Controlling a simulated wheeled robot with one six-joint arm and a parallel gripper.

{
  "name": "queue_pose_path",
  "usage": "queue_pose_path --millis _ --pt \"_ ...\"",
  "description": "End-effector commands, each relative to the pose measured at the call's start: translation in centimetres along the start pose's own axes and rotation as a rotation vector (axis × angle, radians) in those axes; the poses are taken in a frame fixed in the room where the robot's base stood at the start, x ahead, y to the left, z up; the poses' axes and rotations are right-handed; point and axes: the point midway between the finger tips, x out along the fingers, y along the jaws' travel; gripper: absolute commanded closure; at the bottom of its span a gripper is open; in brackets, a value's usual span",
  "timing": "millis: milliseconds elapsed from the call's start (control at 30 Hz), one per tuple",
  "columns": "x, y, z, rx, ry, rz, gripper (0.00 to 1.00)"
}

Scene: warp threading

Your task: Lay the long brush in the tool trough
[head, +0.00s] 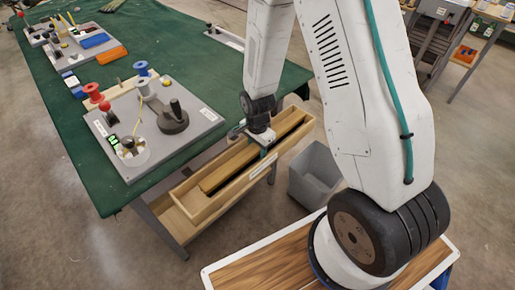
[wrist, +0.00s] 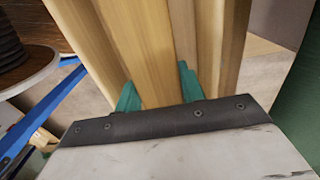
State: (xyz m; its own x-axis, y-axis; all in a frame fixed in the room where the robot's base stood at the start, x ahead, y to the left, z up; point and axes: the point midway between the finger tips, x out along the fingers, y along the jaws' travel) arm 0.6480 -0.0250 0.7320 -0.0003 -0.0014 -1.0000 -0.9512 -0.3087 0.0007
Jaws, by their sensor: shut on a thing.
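The tool trough (head: 225,195) is a long, light wooden box along the near side of the green table, with a white label on its front wall. The long brush (head: 228,170), with a wooden back and a dark stretch toward the right, lies lengthwise within the trough's outline. Whether it rests on the floor of the trough I cannot tell. My gripper (head: 263,152) is at the trough, with teal fingers pointing down. In the wrist view my gripper (wrist: 158,92) is shut on the brush's wood (wrist: 145,50); more wood shows beside it.
The green table (head: 65,130) holds a grey board (head: 185,135) with spools and a dark knob, left of the trough. A grey bin (head: 315,175) stands on the floor to the right of the trough. Further boards and coloured blocks lie at the far left.

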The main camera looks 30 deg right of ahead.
Motion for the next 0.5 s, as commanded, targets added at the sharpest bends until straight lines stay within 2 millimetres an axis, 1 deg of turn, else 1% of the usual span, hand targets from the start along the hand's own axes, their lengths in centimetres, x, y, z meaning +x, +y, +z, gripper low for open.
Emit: queue_pose_path --millis 367,400,433,500 --pt "0.42 -0.05 0.01 -0.001 0.0 -0.001 0.86" --pt "0.51 -0.03 0.01 0.0 0.0 0.0 0.58" --pt "0.47 -0.04 0.01 -0.001 0.0 0.0 0.52" --pt "0.45 -0.05 0.01 0.0 0.0 -0.001 0.52"
